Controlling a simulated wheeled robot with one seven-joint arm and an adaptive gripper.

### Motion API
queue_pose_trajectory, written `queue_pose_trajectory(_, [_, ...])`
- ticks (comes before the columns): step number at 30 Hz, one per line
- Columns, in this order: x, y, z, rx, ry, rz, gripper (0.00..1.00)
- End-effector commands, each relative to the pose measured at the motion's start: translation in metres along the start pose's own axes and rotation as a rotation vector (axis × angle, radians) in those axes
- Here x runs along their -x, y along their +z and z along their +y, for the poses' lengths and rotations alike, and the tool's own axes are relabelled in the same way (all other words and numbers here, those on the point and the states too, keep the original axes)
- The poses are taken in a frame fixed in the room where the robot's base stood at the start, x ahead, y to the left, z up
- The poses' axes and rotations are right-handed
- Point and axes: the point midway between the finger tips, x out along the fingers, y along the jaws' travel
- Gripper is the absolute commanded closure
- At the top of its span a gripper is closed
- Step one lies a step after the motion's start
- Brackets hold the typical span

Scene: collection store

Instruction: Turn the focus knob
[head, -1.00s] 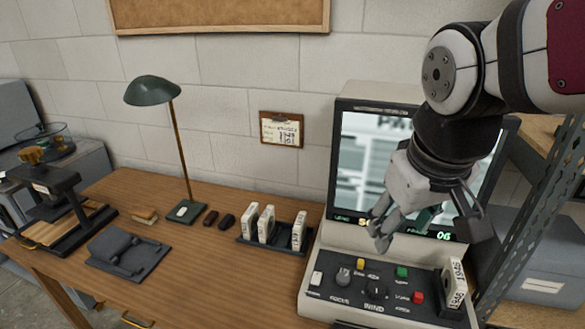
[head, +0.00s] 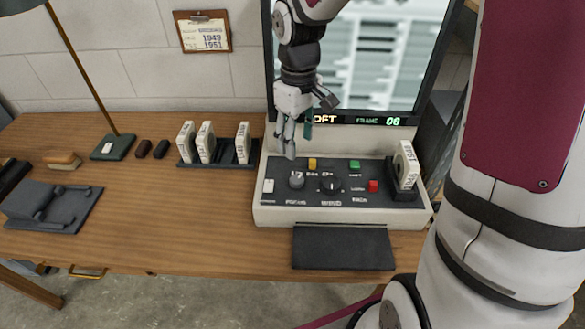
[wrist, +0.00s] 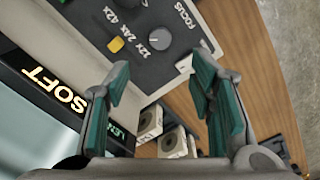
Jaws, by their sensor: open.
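The focus knob (head: 297,180) is a round grey knob on the left of the dark control panel (head: 330,197), above the word FOCUS. It also shows in the wrist view (wrist: 160,39), beyond my fingertips. My gripper (head: 287,148) is open and empty, pointing down above the panel's back left, apart from the knob. Its two teal-padded fingers show in the wrist view (wrist: 160,75). The reader's screen (head: 370,55) looks blurred, and its strip reads SOFT in the wrist view (wrist: 55,88).
A rack (head: 217,164) with white film boxes stands left of the reader.

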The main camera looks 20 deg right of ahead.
Motion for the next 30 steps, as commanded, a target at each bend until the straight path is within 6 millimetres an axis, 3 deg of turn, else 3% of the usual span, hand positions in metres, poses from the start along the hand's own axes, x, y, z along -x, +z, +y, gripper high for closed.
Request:
queue_pose_trajectory(15, [-0.098,0.001,-0.001,0.002,-0.003,-0.004,0.5])
queue_pose_trajectory(21, [-0.117,0.001,-0.001,0.001,0.0,-0.002,0.5])
queue_pose_trajectory(30, [-0.12,0.001,-0.001,0.0,0.001,0.0,0.5])
